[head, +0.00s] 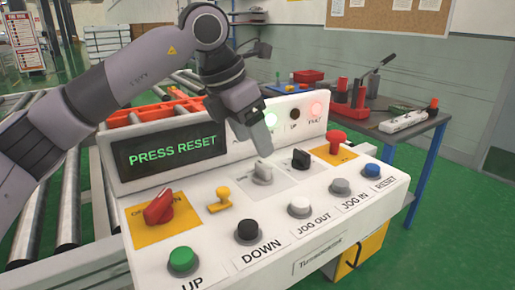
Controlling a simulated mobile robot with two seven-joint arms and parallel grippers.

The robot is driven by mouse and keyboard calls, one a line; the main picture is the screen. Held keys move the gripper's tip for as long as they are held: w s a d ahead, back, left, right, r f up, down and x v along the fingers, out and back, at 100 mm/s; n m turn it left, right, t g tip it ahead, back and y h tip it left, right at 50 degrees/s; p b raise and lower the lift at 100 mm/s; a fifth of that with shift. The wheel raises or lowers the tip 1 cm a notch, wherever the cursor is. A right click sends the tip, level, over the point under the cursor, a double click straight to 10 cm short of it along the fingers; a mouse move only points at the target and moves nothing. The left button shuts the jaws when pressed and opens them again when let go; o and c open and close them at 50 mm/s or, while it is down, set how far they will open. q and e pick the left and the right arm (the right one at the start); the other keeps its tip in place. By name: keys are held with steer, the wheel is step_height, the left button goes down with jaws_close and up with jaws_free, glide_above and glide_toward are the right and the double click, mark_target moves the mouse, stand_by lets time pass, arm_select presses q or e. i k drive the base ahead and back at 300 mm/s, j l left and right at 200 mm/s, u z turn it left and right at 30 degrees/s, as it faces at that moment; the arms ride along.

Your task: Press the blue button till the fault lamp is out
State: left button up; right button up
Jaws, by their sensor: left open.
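The blue button (372,170) sits at the right end of the button row on the white control panel (312,240), above a label reading RESET. The fault lamp (316,109) on the upright back of the panel glows pinkish red. The display (170,150) reads PRESS RESET in green. My left gripper (261,138) hangs over the middle of the panel, pointing down, open, with nothing visible in it. It is left of the blue button and well apart from it. Its fingers partly cover the back panel. My right gripper is out of view.
A red knob (336,138), a black switch (300,159) and a grey switch (262,172) stand between my gripper and the blue button or close by. A grey button (340,187) is just left of the blue one. A tool table (430,122) stands behind right.

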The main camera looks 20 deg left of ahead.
mark_target(371, 169)
steer(key=k, duration=1)
